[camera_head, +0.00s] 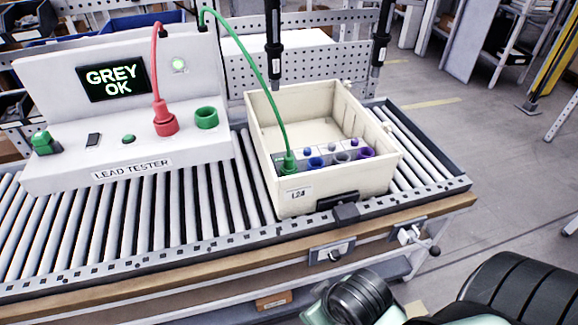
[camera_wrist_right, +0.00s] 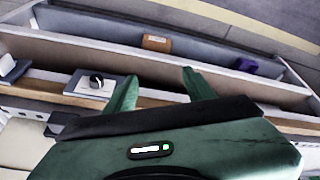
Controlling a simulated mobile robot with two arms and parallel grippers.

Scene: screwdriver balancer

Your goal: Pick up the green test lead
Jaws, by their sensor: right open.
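The green test lead (camera_head: 251,52) runs from the top of the lead tester (camera_head: 130,165) in an arc down into the cream bin (camera_head: 352,180). Its green plug (camera_head: 289,163) stands upright at the left end of a row of coloured sockets in the bin. The green socket (camera_head: 206,117) on the tester is empty. My right gripper (camera_wrist_right: 160,84) is open and empty in the right wrist view, over the front of the bench. In the head view, my right arm is at the bottom right, well apart from the lead. My left gripper is not in view.
A red lead (camera_head: 157,65) is plugged into the tester's red socket. The tester screen (camera_head: 112,77) reads "GREY OK". Two dark hanging tools (camera_head: 274,40) (camera_head: 380,35) stand behind the bin. Roller conveyor (camera_head: 130,230) lies bare in front of the tester.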

